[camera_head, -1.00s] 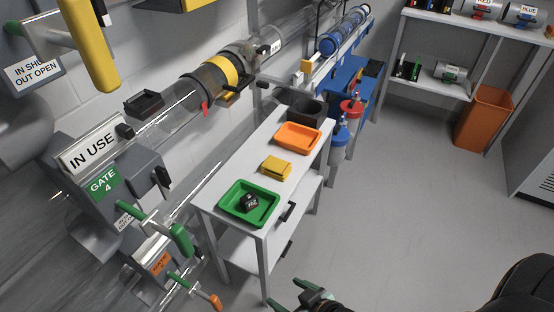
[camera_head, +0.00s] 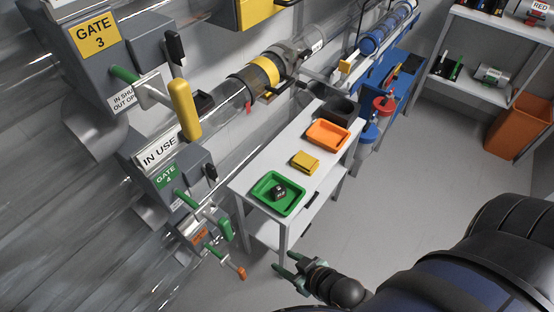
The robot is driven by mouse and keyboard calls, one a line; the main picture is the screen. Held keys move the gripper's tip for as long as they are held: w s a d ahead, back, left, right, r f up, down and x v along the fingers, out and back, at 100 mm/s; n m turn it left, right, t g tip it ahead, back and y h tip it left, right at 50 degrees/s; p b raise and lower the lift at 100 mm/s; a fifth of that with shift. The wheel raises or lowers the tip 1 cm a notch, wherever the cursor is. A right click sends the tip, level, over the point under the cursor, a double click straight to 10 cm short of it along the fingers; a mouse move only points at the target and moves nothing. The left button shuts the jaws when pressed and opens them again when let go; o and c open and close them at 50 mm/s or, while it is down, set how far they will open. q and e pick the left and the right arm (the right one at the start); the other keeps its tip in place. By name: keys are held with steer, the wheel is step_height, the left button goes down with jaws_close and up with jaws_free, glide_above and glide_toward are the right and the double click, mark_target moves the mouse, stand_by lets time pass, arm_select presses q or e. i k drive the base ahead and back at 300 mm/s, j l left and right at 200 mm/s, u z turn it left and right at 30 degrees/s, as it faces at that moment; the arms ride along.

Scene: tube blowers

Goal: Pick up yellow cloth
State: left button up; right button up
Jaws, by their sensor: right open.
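The yellow cloth (camera_head: 305,161) lies folded on the white table (camera_head: 254,170), between the green tray and the orange tray. Nothing covers it. My right gripper (camera_head: 285,263) is at the bottom middle, in front of and lower in the picture than the table's near end. It is open and empty, its greenish fingers apart, and it is well away from the cloth. My left gripper is not in view.
A green tray (camera_head: 262,190) holding a small black object (camera_head: 280,192) sits at the table's near end. An orange tray (camera_head: 326,134) and a dark bin (camera_head: 340,109) stand beyond the cloth. Pipes and gate handles line the left wall.

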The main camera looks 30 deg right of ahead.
mark_target(306, 164)
steer(key=l+u, duration=0.85)
steer(key=k+l+u, duration=0.2)
steer(key=l, duration=0.2)
steer(key=k+l+u, duration=0.2)
steer(key=l, duration=0.15)
steer(key=k+l, duration=0.1)
steer(key=l, duration=0.2)
steer(key=k+l, duration=0.15)
steer(key=l, duration=0.15)
steer(key=k+l+u, duration=0.1)
steer(key=l, duration=0.2)
steer(key=i+l, duration=0.1)
steer(key=l, duration=0.2)
steer(key=i+l, duration=0.1)
steer(key=l, duration=0.15)
